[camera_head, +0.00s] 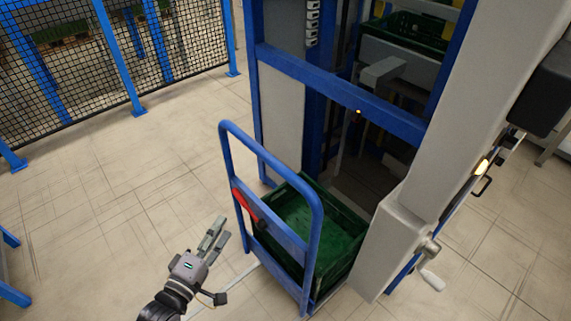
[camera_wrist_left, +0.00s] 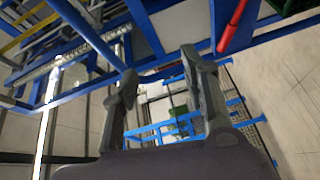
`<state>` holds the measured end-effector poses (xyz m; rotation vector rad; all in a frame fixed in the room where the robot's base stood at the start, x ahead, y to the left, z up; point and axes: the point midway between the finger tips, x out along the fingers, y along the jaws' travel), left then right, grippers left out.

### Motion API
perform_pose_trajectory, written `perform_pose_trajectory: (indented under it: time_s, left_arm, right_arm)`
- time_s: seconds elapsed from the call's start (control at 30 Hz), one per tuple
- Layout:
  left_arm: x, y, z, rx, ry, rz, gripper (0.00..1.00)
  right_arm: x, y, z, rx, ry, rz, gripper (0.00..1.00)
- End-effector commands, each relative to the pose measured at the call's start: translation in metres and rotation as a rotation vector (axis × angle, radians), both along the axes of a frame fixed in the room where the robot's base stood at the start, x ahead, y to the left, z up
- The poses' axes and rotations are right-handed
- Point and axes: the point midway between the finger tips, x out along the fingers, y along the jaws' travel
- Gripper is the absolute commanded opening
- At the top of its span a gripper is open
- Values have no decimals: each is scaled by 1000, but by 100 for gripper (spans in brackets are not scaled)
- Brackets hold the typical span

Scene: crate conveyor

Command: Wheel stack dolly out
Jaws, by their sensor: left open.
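The stack dolly (camera_head: 262,155) has a blue tube handle frame and stands at the front of the blue machine frame. A green crate (camera_head: 325,203) sits on it, behind the handle frame; its inside looks empty. A red lever (camera_head: 243,202) is on the left side of the handle frame and a red bar also shows in the left wrist view (camera_wrist_left: 232,25). My left gripper (camera_head: 221,231) is open and empty, left of the handle frame and apart from it. Its two fingers (camera_wrist_left: 162,72) are spread in the wrist view. My right gripper is not in view.
The blue machine frame (camera_head: 340,92) and a grey column (camera_head: 445,130) stand close behind and right of the dolly. A small crank (camera_head: 432,279) sticks out at the column's foot. A mesh fence (camera_head: 75,85) is at the back left. The floor (camera_head: 110,210) left of the dolly is clear.

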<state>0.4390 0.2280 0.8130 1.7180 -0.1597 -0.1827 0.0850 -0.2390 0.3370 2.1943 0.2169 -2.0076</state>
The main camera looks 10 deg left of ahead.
Motion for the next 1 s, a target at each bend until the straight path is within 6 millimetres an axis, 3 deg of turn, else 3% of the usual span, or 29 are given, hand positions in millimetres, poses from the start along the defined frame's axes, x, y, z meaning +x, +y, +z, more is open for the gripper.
perform_pose_trajectory:
  time_s: [0.03,0.1,0.23,0.47,1.0]
  left_arm:
    - [-1,-5,22,-76,-51,-17,41]
    - [-4,-10,51,-168,-101,-38,41]
    - [-7,-16,81,-256,-146,-65,41]
    - [12,-21,92,-274,-157,-69,41]
    - [121,-51,112,-272,-154,-68,41]
  right_arm:
    - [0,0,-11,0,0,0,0]
    - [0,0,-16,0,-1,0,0]
    - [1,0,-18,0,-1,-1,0]
    - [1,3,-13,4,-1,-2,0]
    - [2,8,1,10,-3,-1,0]
